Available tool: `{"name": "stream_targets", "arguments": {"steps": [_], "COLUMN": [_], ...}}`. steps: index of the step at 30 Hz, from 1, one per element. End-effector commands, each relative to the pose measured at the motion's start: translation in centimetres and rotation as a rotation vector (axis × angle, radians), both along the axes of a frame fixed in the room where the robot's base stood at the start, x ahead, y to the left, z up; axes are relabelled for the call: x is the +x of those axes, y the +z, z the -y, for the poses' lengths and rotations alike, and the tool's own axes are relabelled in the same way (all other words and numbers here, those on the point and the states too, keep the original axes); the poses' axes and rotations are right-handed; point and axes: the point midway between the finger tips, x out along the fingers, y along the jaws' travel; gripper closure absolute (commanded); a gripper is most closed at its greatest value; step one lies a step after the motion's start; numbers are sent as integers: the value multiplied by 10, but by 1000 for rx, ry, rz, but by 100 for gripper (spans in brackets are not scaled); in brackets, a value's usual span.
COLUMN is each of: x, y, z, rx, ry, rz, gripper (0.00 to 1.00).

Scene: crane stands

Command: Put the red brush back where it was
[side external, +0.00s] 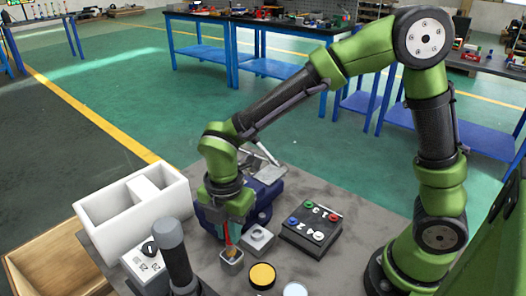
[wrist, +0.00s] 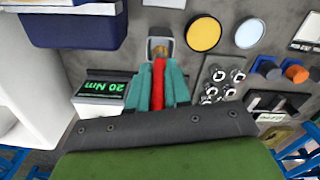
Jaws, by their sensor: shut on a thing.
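My gripper (side external: 229,222) points down above a small grey square cup (side external: 232,261). In the wrist view, its teal fingers (wrist: 157,88) are shut on the red handle of the brush (wrist: 158,72). In the side external view, the red brush (side external: 228,239) hangs below the fingers, roughly upright. Its tan bristle end is at the mouth of the cup, which also shows in the wrist view (wrist: 152,43). I cannot tell how deep the bristles are or whether they touch the cup.
A dark blue bin (side external: 268,200) stands just behind my gripper, and a white divided box (side external: 130,225) is to the left. A grey block (side external: 258,240), a dark board with coloured knobs (side external: 312,232) and a yellow disc (side external: 262,275) lie close on the right. A dark cylinder (side external: 177,258) stands in front.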

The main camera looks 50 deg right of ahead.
Motion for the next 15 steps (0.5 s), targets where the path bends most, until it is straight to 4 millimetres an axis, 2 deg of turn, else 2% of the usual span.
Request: {"name": "stream_targets", "arguments": {"steps": [9, 15], "x": [-1, 0], "y": [-38, -43], "z": [0, 0], "rx": [-1, 0], "ry": [-2, -3], "rz": [-3, 0], "gripper": [100, 100]}}
